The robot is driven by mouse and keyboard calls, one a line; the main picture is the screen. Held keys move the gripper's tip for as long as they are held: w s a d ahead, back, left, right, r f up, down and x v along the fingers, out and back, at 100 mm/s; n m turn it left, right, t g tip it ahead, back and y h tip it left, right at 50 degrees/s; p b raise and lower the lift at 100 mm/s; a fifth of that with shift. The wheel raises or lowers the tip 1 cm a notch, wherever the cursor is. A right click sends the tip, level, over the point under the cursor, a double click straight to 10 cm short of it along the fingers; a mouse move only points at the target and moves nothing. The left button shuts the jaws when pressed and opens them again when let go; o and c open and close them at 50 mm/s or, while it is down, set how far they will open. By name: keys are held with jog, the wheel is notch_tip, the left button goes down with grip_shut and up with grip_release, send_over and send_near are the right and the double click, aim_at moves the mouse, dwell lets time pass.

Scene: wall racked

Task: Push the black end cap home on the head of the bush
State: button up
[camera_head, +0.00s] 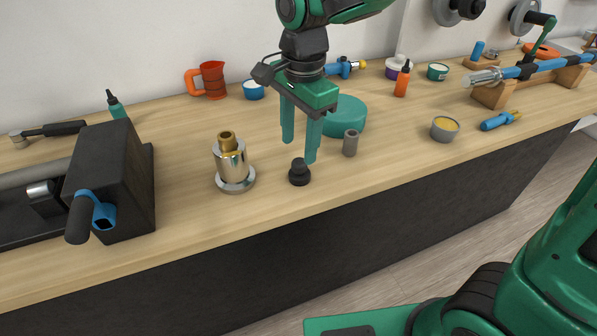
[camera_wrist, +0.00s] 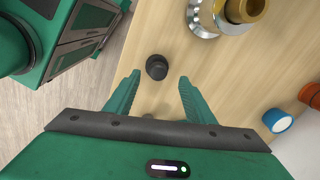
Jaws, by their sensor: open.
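The black end cap (camera_head: 299,173) stands on the wooden bench near its front edge. The bush (camera_head: 226,143) is a brass piece whose head sticks up out of a polished steel cylinder (camera_head: 233,165) on a flanged base, to the left of the cap. My gripper (camera_head: 299,154) is open and empty, pointing down above and behind the cap. In the wrist view the cap (camera_wrist: 157,67) lies just beyond the open fingertips (camera_wrist: 158,77), and the brass bush (camera_wrist: 243,8) is at the top right, partly cut off.
A grey cylinder (camera_head: 350,143) and a teal round block (camera_head: 346,115) stand close right of my gripper. A black vise (camera_head: 112,180) with a blue-and-black handle is at the left. The bench between cap and steel cylinder is clear.

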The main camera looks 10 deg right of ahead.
aim_at(300, 160)
jog(key=shift+w+d+f, duration=0.1)
jog(key=shift+f, duration=1.35)
jog(key=shift+w+d+f, duration=0.1)
jog(key=shift+f, duration=1.3)
jog(key=c, duration=1.2)
jog(key=shift+r, duration=0.1)
